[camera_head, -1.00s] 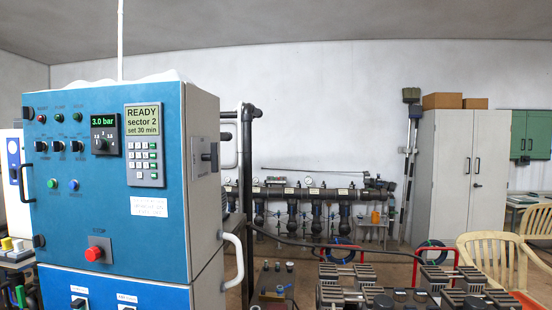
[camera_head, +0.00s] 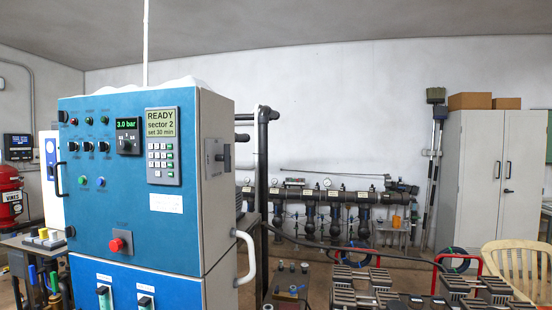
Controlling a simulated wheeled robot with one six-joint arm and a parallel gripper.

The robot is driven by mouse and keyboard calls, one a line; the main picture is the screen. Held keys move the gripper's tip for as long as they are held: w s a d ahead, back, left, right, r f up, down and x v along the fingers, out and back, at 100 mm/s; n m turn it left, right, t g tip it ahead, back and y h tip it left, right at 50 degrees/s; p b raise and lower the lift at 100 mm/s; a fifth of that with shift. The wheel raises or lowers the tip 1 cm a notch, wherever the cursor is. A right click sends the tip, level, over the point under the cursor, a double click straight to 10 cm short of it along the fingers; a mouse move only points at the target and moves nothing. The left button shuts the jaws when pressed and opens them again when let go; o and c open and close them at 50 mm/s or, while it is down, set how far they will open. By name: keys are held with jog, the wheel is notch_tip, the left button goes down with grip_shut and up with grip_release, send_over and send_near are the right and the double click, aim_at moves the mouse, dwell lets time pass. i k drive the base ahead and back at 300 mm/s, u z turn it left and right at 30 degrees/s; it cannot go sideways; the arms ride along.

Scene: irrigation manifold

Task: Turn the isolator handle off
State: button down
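The blue control cabinet (camera_head: 120,220) stands at the left of the head view. On its grey right side is a small grey plate with a dark handle (camera_head: 226,157), which looks like the isolator handle. I see it at a steep angle, so its exact position is hard to tell. The cabinet's display (camera_head: 160,122) reads "READY sector 2 set 30 min". A smaller display (camera_head: 127,122) shows 3.0 bar. My gripper is not in view.
A white grab rail (camera_head: 251,258) sticks out from the cabinet's right side below the handle. Dark vertical pipes (camera_head: 263,170) stand just right of the cabinet. A pipe manifold (camera_head: 330,195) runs along the back wall. A pale chair (camera_head: 515,265) stands at the right.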

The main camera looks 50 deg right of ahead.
aim_at(226, 158)
jog(key=z, duration=1.15)
jog(key=i, duration=1)
